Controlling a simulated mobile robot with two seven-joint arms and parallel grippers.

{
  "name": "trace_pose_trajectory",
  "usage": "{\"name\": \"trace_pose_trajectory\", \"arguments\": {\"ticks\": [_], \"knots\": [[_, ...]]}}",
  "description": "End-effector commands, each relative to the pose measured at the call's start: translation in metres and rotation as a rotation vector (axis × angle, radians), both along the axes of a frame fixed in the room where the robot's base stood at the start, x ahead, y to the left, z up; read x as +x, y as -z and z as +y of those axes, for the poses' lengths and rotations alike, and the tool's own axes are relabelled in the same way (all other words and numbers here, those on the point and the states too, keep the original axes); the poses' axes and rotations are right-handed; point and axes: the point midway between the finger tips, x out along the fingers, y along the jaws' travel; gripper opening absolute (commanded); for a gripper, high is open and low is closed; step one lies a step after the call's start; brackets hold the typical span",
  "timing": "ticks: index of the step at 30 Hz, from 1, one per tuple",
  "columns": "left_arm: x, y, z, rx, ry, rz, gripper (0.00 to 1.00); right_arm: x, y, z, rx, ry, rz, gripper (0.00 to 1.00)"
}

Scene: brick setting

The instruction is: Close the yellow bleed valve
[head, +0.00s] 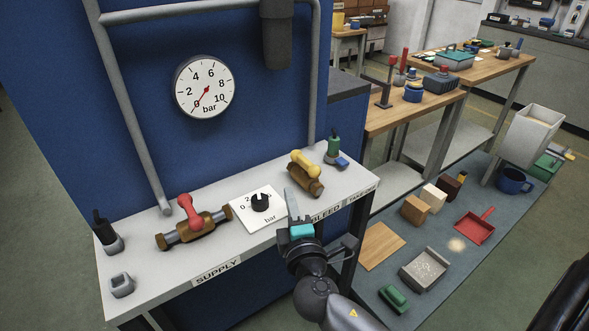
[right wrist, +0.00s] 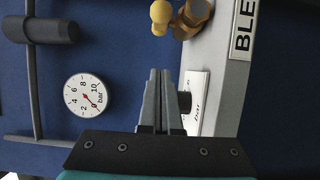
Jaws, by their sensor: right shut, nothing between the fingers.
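The yellow bleed valve (head: 304,165) sits on a brass body near the right end of the grey shelf, above the BLEED label. Its yellow handle lies roughly along the brass body in the head view. In the right wrist view the yellow handle (right wrist: 160,16) shows at the top, beside its brass body (right wrist: 192,16). My right gripper (head: 292,205) is shut and empty, in front of the shelf, below and left of the valve and apart from it. In the right wrist view its fingers (right wrist: 159,75) are together. My left gripper is not in view.
A red-handled supply valve (head: 188,210) and a black regulator knob (head: 260,201) stand on the shelf (head: 150,279). A green-topped fitting (head: 333,147) is right of the bleed valve. A gauge (head: 203,87) on the blue panel reads near 0. Grey pipes run up the panel.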

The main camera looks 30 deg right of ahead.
Motion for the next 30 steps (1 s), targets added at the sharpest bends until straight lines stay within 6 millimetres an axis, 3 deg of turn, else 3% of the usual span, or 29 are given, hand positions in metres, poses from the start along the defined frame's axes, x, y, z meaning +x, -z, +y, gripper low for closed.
{"name": "trace_pose_trajectory", "arguments": {"ticks": [12, 19, 30], "knots": [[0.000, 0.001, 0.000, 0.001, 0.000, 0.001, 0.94, 0.067, -0.001, -0.023, -0.003, 0.000, -0.001, 0.00], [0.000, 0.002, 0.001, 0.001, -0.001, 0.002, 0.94, 0.078, 0.000, -0.051, -0.003, 0.000, 0.002, 0.00], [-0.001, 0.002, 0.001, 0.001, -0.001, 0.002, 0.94, 0.081, 0.000, -0.057, 0.001, 0.000, 0.002, 0.00]]}}
